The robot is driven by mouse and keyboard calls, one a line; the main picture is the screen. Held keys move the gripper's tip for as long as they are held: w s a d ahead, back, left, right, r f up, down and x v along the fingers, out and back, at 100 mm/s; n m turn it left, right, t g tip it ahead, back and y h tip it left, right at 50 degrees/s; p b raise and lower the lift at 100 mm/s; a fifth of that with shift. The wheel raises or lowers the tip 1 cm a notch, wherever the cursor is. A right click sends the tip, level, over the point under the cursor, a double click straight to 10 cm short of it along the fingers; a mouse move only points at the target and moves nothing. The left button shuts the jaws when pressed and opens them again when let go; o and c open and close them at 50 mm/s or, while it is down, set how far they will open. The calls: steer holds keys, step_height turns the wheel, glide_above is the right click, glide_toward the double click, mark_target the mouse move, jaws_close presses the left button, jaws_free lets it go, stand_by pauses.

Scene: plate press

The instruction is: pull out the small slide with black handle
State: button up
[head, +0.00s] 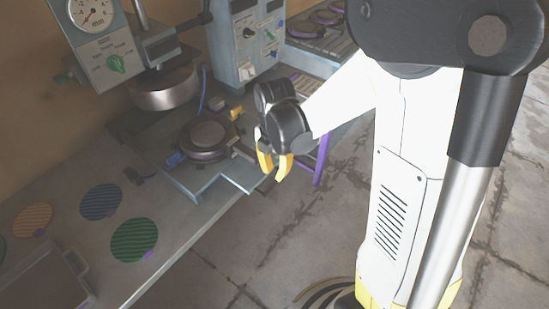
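My gripper (274,168) has two yellow fingers pointing down, with a small gap and nothing visible between them. It hangs just right of the press's front edge, apart from the slide as far as I can tell. A grey slide plate (207,186) sticks out of the press base and carries a round dark mould (208,137). A short bar (243,152) shows at the plate's right end, near my gripper. I cannot tell for certain which part is the small slide.
The press head (165,88) hangs above and left of the mould, beside a gauge panel (100,40). Green (133,240), blue (100,202) and orange (33,219) discs and a grey tray (45,283) lie on the bench. A second control box (245,40) stands behind. Floor is open in front.

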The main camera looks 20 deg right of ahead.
step_height(320, 180, up, 7)
steer(key=shift+f, duration=0.1)
stand_by(0.4)
steer(key=s+r+m+t, duration=0.3)
steer(key=s+r+m, duration=0.1)
steer(key=m, duration=0.8)
steer(key=s+r+m+t, duration=0.4)
steer(key=s+r+m, duration=0.1)
steer(key=m, duration=0.7)
steer(key=shift+s+a+r, duration=0.25)
steer(key=shift+s+a, duration=0.05)
steer(key=shift+s, duration=0.15)
stand_by(0.5)
